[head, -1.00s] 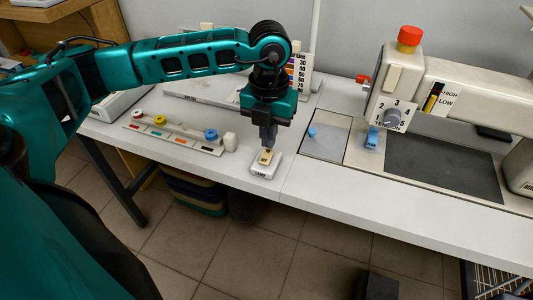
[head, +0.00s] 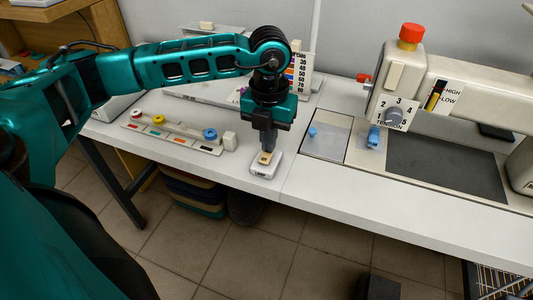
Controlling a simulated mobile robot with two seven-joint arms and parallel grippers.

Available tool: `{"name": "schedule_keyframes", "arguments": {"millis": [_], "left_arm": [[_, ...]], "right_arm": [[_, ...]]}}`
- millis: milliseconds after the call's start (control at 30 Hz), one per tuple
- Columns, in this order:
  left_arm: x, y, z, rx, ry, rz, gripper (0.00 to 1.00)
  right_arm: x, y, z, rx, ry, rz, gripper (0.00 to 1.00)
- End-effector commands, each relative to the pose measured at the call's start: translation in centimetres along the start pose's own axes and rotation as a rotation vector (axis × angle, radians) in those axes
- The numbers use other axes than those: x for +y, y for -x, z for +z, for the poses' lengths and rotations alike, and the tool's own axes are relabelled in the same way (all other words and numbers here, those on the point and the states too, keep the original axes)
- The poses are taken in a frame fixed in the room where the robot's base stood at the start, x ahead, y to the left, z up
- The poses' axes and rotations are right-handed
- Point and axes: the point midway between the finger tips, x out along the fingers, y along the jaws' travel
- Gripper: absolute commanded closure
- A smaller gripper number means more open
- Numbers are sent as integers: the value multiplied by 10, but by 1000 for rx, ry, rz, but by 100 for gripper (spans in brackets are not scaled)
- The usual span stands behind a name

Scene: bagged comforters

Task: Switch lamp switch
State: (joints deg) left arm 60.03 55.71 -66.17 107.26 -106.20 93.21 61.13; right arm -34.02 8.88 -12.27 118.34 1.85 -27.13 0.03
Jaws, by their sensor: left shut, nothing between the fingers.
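The lamp switch is a small white box (head: 264,170) with a tan rocker (head: 265,158) on top and a dark label on its front. It sits on the white table near the front edge. My left gripper (head: 267,149) points straight down over it, shut and empty. Its fingertips are at the rocker and look to be touching it, though a small gap is hard to rule out. The fingers hide the back part of the rocker. My right gripper is not in view.
A sewing machine (head: 435,70) with a red knob and a tension dial stands to the right. A tray of coloured spools (head: 172,138) lies to the left. A white thread chart (head: 301,72) stands behind my gripper. The tabletop (head: 335,190) right of the switch is clear.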

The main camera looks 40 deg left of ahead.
Motion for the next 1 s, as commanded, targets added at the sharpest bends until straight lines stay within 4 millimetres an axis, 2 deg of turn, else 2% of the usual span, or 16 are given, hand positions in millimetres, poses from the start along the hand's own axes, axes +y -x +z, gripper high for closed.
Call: {"name": "schedule_keyframes", "arguments": {"millis": [267,433,1000], "left_arm": [[0,-6,-1,4,-1,1,100],[0,-3,-1,5,-1,1,100],[0,43,-1,2,-1,0,100]], "right_arm": [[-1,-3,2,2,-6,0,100],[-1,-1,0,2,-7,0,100],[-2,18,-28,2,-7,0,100]]}}
